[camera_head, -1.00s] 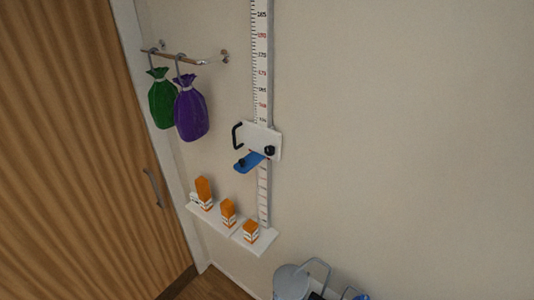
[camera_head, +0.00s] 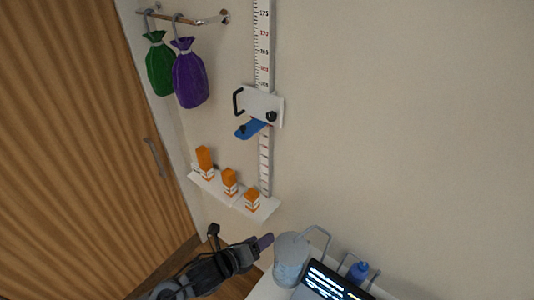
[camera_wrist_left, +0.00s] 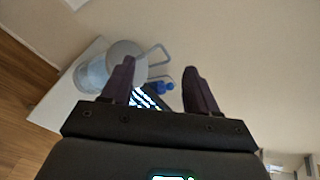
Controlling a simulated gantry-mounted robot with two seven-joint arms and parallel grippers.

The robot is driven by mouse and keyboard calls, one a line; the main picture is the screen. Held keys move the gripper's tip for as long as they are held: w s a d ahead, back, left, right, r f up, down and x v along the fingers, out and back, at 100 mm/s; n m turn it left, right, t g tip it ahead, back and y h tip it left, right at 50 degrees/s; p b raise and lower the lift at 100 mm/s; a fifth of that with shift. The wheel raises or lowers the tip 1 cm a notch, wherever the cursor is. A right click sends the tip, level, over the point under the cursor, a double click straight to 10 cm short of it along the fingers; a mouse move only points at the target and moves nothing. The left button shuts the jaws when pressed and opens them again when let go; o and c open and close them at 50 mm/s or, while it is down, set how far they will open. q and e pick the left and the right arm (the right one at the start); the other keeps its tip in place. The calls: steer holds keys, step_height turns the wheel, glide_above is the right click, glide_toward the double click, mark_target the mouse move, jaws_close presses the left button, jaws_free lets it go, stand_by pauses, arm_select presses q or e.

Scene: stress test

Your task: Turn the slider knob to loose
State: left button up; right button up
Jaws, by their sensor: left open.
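The slider (camera_head: 262,104) is a white plate on the wall-mounted measuring scale (camera_head: 263,45). It has a black handle at its left, a black round knob (camera_head: 271,116) at its lower right and a blue flap (camera_head: 250,129) below. A smaller black knob (camera_head: 242,129) sits on the blue flap. My left gripper (camera_head: 264,242) is low in the head view, well below the slider and apart from it. In the left wrist view its two fingers (camera_wrist_left: 158,82) are spread with nothing between them. My right gripper is not in view.
Orange-and-white boxes (camera_head: 229,182) stand on a white shelf (camera_head: 265,212) under the scale. Green (camera_head: 160,66) and purple (camera_head: 189,78) bags hang from a rail at the left. A grey canister (camera_head: 290,262), a blue bottle (camera_head: 357,272) and a dark screen (camera_head: 330,283) are low, near my left gripper.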

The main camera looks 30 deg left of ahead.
arm_select(q)
steer(key=w+a+r+m+t+b, duration=0.2)
steer(key=w+a+r+m+t, duration=0.1)
steer(key=w+a+r+m, duration=0.6)
steer(key=t, duration=0.2)
glide_toward(269, 119)
steer(key=w+p, duration=0.1)
steer(key=w, duration=0.1)
steer(key=w+p, duration=0.1)
steer(key=w, duration=0.1)
steer(key=w+d+p, duration=0.1)
steer(key=w, duration=0.1)
steer(key=shift+w, duration=0.35)
steer(key=shift+w+d+f+p, duration=0.1)
steer(key=shift+w+p, duration=0.05)
steer(key=shift+w, duration=0.35)
steer(key=shift+w+f+p, duration=0.1)
steer(key=shift+w+p, duration=0.05)
steer(key=shift+w, duration=0.3)
steer(key=c, duration=1)
steer(key=shift+c, duration=0.2)
